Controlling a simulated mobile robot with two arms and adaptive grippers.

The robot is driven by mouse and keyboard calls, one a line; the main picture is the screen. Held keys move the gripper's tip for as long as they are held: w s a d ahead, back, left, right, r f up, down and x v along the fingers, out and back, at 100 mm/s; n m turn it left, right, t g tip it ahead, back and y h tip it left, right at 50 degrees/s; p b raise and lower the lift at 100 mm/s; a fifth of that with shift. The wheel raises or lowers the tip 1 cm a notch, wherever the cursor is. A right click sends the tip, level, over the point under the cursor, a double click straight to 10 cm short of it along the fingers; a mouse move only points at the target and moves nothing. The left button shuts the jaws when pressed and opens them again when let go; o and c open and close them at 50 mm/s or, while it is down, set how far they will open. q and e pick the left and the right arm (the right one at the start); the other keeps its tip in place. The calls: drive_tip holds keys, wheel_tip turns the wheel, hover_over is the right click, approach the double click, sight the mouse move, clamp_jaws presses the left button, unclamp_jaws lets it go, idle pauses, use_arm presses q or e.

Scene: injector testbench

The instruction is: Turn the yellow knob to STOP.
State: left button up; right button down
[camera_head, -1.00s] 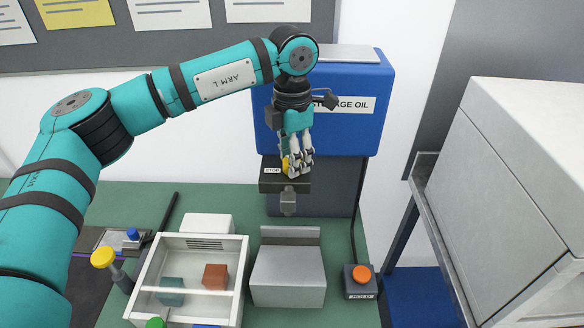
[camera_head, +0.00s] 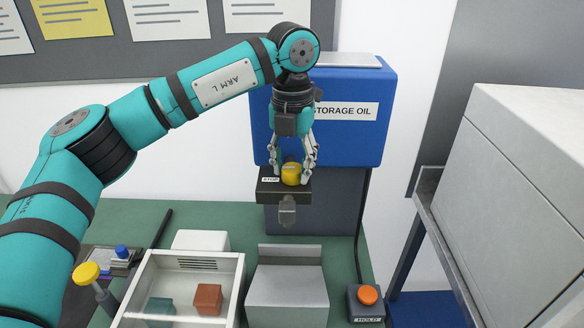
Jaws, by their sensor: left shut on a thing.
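The yellow knob (camera_head: 291,173) sits on a dark block (camera_head: 268,198) at the front of the blue storage oil unit (camera_head: 352,82). A white STOP label (camera_head: 270,180) is on the block, just left of the knob. My left gripper (camera_head: 293,172) points down from above with its fingers on both sides of the knob, shut on it. The knob's front shows between the fingers; its pointing direction cannot be made out. My right gripper is not in view.
A metal nozzle (camera_head: 287,212) hangs under the block. Below stand a grey metal box (camera_head: 288,290), a white tray (camera_head: 238,285) with small blocks, and an orange HOLD button (camera_head: 368,295). A large grey cabinet (camera_head: 530,190) stands at right.

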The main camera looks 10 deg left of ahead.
sight(292, 169)
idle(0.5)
use_arm(q)
drive_tip(key=o, duration=1.2)
drive_tip(key=shift+r, duration=0.15)
wheel_tip(292, 169, up, 12)
drive_tip(key=shift+f, duration=0.1)
